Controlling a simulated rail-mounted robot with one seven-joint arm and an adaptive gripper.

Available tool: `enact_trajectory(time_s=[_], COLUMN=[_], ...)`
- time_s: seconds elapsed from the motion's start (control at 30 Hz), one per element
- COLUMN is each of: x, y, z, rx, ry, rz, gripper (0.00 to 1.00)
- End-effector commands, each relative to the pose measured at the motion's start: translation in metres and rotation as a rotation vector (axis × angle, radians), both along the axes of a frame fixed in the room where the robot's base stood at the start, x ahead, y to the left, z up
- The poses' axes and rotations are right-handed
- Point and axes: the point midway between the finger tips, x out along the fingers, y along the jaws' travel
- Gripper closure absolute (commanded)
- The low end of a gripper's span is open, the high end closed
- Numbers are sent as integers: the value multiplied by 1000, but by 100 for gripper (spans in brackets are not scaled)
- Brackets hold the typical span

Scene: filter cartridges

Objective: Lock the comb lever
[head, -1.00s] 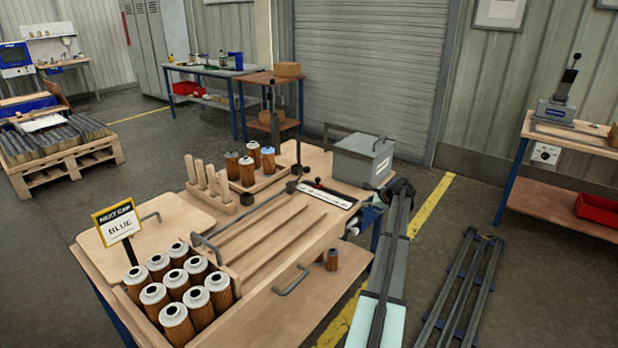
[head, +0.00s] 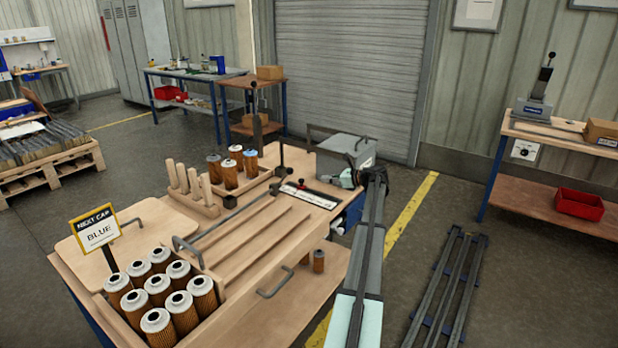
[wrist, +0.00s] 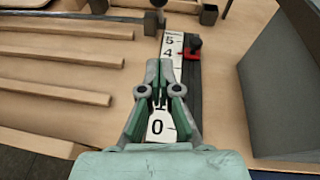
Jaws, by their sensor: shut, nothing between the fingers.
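A dark upright rod with a ball knob (head: 281,144), which looks like the comb lever, stands at the far end of the wooden channel rails (head: 235,232). In the wrist view a dark ball-ended part (wrist: 158,12) shows at the top edge, with a dark square block (wrist: 209,14) to its right. I cannot tell whether the lever is locked. My gripper (wrist: 159,100) is shut and empty, above the numbered white scale (wrist: 158,126), short of the ball-ended part. In the head view my gripper (head: 343,180) is near the table's right edge, beside the grey box.
A grey box (head: 345,148) stands close to my gripper, at the right in the wrist view (wrist: 282,85). A red clamp with a black knob (wrist: 192,47) sits on the scale. Wooden pegs and several cartridges (head: 230,175) stand behind the rails.

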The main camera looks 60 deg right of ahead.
Motion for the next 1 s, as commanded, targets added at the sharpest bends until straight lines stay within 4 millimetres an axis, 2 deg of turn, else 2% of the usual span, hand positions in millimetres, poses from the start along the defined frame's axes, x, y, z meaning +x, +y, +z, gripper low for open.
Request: enact_trajectory(time_s=[0.23,0.6,0.8,1.0], x=[29,96,117,126], y=[3,12,16,19], z=[-8,-29,-15,-10], rx=[-1,-1,-1,-1], ry=[1,1,1,1], rz=[2,1,0,-1], gripper=[100,100,100,100])
